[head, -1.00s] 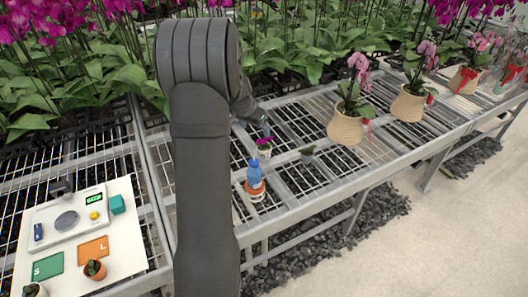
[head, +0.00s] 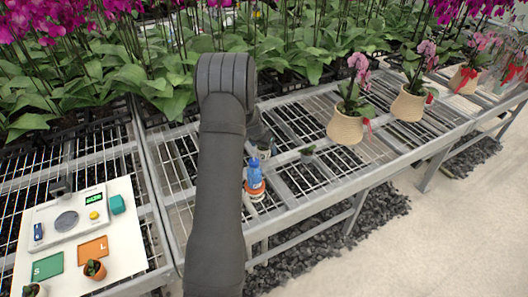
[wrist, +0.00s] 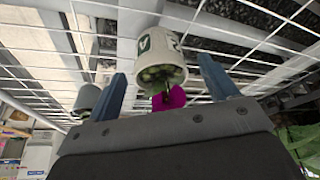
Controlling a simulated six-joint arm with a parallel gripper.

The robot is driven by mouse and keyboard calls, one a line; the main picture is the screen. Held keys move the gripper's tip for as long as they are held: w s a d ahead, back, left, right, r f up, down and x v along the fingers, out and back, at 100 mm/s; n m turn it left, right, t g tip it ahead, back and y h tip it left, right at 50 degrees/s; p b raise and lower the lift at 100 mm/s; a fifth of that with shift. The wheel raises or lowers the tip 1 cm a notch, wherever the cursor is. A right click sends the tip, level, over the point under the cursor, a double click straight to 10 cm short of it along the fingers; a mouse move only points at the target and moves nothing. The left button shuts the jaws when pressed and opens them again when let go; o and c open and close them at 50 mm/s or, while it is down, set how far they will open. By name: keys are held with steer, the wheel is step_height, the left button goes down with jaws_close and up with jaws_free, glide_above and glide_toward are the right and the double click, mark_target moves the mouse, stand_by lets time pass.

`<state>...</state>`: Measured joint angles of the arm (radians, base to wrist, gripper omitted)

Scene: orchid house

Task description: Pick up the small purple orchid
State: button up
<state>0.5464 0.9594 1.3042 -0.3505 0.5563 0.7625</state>
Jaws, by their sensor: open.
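The small purple orchid shows in the wrist view as a white pot (wrist: 160,65) with a dark printed mark and a magenta bloom (wrist: 172,98). My gripper (wrist: 161,68) is open, with one blue-grey finger on each side of the pot. I cannot tell whether either finger touches it. In the head view the orchid's pot (head: 264,152) stands on the wire bench, and my arm hides its bloom and most of my gripper.
A blue bottle with an orange lower part (head: 255,183) stands just in front of the orchid. A white board (head: 130,225) with a scale lies at left. Woven-pot orchids (head: 345,127) stand further right.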

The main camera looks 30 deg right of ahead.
steer(key=shift+x, duration=1.2)
steer(key=c, duration=1.1)
steer(key=shift+r, duration=0.1)
steer(key=shift+c, duration=0.2)
